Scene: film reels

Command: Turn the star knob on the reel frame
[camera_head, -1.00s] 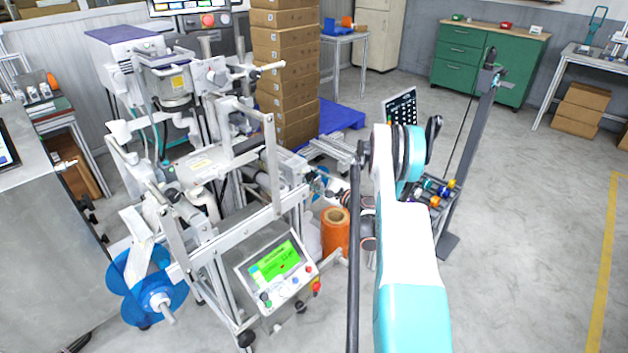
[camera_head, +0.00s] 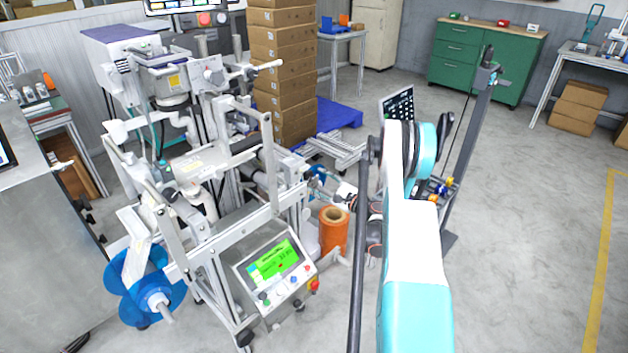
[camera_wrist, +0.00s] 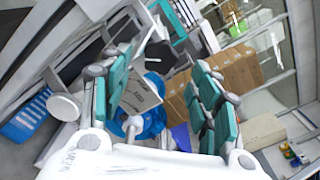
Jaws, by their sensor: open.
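My gripper shows in the wrist view (camera_wrist: 162,88) with its teal-padded fingers spread wide apart and nothing held between them. Past the fingers is a blue reel (camera_wrist: 153,112) with a pale hub, partly hidden by the left finger and my white wrist housing. The reel frame (camera_head: 225,225) is a grey metal machine at left centre in the head view. Its blue reel (camera_head: 135,285) hangs low at the left. I cannot make out the star knob for certain. In the head view my gripper (camera_head: 322,182) is small, close to the frame's right side, and partly hidden by my arm.
A control panel (camera_head: 273,262) with a green screen is on the frame's front. Stacked cartons (camera_head: 284,75) are behind, near a blue pallet (camera_head: 340,115). The floor at right is clear (camera_head: 530,220).

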